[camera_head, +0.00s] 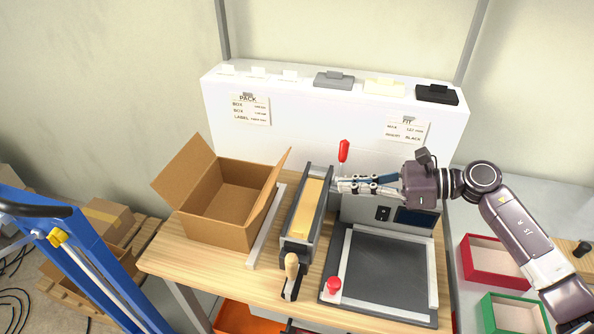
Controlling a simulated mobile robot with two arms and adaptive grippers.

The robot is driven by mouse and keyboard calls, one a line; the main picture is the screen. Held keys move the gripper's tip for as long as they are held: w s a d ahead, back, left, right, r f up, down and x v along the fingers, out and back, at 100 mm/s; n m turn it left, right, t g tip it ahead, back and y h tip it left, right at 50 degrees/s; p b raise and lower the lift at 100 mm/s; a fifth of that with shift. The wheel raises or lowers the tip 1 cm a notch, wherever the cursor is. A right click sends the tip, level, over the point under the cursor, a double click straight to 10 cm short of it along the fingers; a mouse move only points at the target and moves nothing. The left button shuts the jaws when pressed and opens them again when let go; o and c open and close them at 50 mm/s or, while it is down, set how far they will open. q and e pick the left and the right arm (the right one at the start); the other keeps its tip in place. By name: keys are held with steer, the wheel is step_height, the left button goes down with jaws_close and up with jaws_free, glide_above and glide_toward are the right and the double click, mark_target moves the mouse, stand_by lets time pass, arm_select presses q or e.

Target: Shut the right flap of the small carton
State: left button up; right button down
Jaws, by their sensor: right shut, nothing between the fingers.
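The small carton (228,203) stands open-topped on the left part of the wooden bench. Its right flap (267,195) stands up and leans outward to the right. Its left flap (184,168) is folded outward to the left. My right gripper (338,186) is shut and empty. It points left above the bench, to the right of the right flap and apart from it, near the far end of the grey tape holder. My left gripper is not in view.
A grey holder with a tan roll (306,207) and a wooden-handled lever (291,267) stand between carton and gripper. A grey machine with a dark plate (387,272) and red knobs is at right. A white panel (325,118) stands behind.

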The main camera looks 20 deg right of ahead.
steer(key=p, duration=0.5)
glide_toward(270, 185)
steer(key=w+f, duration=0.2)
steer(key=shift+w+a, duration=0.2)
steer(key=shift+w, duration=0.2)
steer(key=shift+w+a+r+p, duration=0.45)
steer(key=shift+w+a+p, duration=0.1)
steer(key=shift+a+p, duration=0.15)
steer(key=shift+w+a+r, duration=0.2)
steer(key=shift+a, duration=0.2)
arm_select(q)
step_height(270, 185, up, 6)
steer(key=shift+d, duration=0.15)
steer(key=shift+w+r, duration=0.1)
arm_select(e)
steer(key=shift+f, duration=0.1)
steer(key=shift+w+d, duration=0.1)
steer(key=shift+d, duration=0.05)
